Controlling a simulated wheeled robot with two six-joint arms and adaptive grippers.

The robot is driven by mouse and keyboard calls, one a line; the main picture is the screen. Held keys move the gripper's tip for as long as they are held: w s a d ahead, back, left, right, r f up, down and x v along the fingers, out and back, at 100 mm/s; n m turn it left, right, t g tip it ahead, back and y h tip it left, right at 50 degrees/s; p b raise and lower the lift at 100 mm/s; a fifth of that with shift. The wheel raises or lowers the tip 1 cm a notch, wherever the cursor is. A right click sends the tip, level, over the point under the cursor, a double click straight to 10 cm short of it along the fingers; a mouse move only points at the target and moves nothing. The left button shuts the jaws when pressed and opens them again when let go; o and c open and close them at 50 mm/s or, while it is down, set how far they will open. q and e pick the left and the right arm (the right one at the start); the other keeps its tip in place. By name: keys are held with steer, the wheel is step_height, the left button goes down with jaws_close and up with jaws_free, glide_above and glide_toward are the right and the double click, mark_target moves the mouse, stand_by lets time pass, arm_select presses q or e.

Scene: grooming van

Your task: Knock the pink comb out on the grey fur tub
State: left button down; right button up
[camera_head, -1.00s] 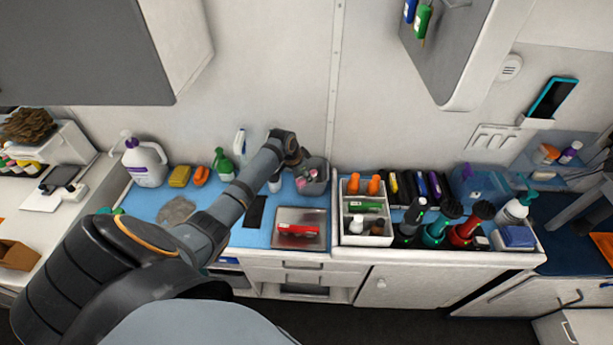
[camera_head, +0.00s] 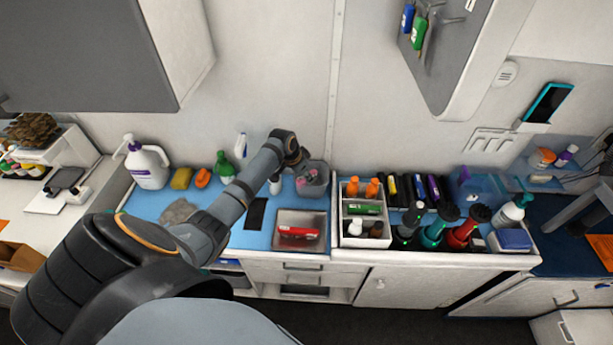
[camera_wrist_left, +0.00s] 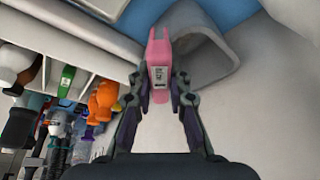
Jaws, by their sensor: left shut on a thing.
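The grey fur tub (camera_head: 313,187) stands on the blue mat near the wall, in the middle of the head view. It also shows in the left wrist view (camera_wrist_left: 215,55), its wall behind the comb. The pink comb (camera_wrist_left: 158,62) is between the two fingers of my left gripper (camera_wrist_left: 160,88), which is shut on it. The comb's far part overlaps the tub's rim in the wrist view; I cannot tell whether they touch. In the head view my left gripper (camera_head: 300,164) is at the tub, and the comb is small there. My right gripper is not in view.
A metal tray (camera_head: 287,216) with a red item lies in front of the tub. A white divided organizer (camera_head: 345,240) stands to its right, with clippers beyond. A green spray bottle (camera_head: 224,168) and a white jug (camera_head: 147,165) stand to the left. The wall is close behind.

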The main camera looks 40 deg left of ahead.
arm_select(q)
steer(key=shift+f+b, duration=0.55)
steer(key=shift+f, duration=0.45)
stand_by(0.3)
stand_by(1.2)
step_height(320, 180, up, 6)
steer(key=p, duration=0.6)
